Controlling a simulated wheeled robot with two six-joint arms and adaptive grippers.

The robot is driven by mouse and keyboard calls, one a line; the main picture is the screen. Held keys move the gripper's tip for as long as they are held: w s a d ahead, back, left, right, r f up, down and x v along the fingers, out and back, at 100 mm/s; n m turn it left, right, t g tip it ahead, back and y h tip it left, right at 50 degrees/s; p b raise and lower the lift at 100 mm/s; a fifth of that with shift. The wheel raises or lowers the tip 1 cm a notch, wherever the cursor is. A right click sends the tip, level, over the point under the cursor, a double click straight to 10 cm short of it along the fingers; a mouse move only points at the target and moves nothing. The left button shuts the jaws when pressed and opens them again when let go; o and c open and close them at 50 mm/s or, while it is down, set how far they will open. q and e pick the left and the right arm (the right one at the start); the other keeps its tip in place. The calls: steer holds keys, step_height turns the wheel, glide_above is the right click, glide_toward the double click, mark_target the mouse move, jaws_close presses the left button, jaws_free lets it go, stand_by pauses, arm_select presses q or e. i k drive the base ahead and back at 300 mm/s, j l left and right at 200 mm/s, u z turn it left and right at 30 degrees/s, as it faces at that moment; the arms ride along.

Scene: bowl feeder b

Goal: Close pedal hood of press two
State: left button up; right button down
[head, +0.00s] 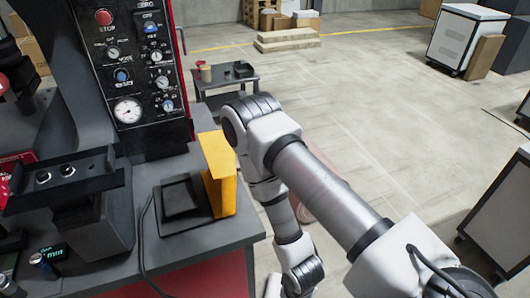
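A yellow hood (220,174) stands upright at the right side of a flat black pedal base (181,203) on the dark bench top. The base's upper face is uncovered, so the hood looks open. A black cable runs from the base down the bench front. My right arm crosses from the lower right, its elbow close to the right of the hood; I cannot tell whether it touches. Its wrist links bend down beside the bench, and its gripper is out of view. My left gripper is not in view.
A control panel (134,60) with a red stop button, knobs and a gauge rises behind the pedal. A dark box with two buttons (68,190) is at left. A low black cart (228,82) stands beyond the bench. Floor at right is mostly clear, with white cabinets (465,38) farther off.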

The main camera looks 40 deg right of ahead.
mark_target(228, 171)
steer(key=l, duration=0.85)
steer(key=i+l, duration=0.15)
steer(key=l, duration=0.7)
